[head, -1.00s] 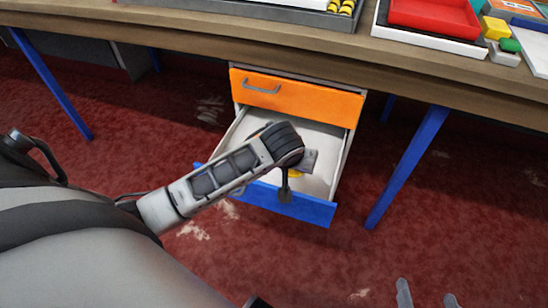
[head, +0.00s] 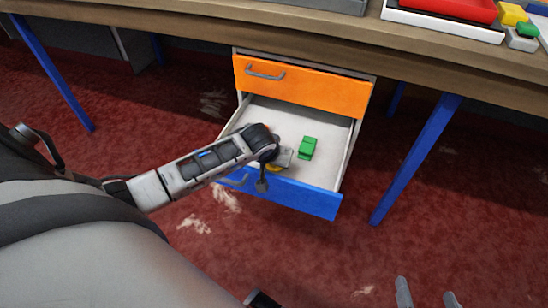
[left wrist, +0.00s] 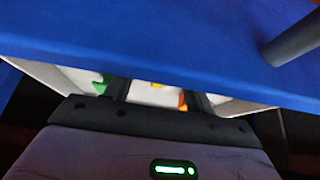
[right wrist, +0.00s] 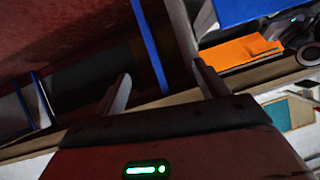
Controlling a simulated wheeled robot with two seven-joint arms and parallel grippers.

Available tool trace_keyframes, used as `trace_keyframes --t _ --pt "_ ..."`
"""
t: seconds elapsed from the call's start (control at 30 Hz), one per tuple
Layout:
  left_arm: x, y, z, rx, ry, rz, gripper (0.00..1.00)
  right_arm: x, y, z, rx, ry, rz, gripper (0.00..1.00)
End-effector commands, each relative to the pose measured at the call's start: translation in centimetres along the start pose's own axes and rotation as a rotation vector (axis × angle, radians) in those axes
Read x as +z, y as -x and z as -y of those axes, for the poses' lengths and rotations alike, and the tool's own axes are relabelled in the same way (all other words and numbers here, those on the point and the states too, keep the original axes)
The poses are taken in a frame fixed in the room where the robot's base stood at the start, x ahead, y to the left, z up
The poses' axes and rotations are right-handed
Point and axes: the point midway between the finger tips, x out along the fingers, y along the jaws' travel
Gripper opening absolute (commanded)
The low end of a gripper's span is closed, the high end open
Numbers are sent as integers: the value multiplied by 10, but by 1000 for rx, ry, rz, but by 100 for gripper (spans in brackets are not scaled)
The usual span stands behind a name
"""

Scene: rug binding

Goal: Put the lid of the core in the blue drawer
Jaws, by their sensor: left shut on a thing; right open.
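The blue drawer (head: 300,195) is pulled open below the orange drawer. My left gripper (head: 275,170) is over its front part, close behind the blue front panel. It is shut on a small yellow piece (head: 272,168), mostly hidden by the gripper; I cannot tell its shape or whether it is the lid. In the left wrist view the blue panel (left wrist: 160,40) covers the fingertips. A green block (head: 308,148) lies on the white drawer floor, right of the gripper. My right gripper (head: 427,296) is open and empty at the lower right, away from the drawer.
The orange drawer (head: 330,95) is shut above the blue one. A blue table leg (head: 415,160) stands to the right. On the tabletop are a red tray (head: 455,8) and yellow, green and grey pieces.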

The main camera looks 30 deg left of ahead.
Motion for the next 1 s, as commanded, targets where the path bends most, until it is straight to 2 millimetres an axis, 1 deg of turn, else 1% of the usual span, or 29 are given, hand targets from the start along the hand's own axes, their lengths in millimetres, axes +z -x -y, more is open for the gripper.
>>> trace_keyframes --t 0.23,0.27,0.3,0.33,0.67,0.77,0.87,0.9,1.0 --pt "2 -2 0 0 1 1 31 -1 0 0 -2 0 -4 72" --pt "1 -2 0 0 0 1 60 -1 0 1 -2 0 -4 72" --pt "1 -2 0 0 0 1 71 -2 0 0 -1 0 -4 72" --pt "1 -2 0 0 0 1 76 -2 0 0 -1 0 -5 72" --pt "-1 1 0 0 -1 -1 76 -5 0 0 4 -6 -12 72" --pt "-1 13 0 1 -1 1 76 -11 4 -1 9 -2 -18 72" --pt "-2 32 0 1 -2 1 76 -21 10 -2 19 3 -33 72" --pt "-2 41 0 1 -2 0 76 -26 15 -3 24 3 -44 72" --pt "-2 64 0 1 -1 0 76 -33 23 -1 24 -4 -47 72"
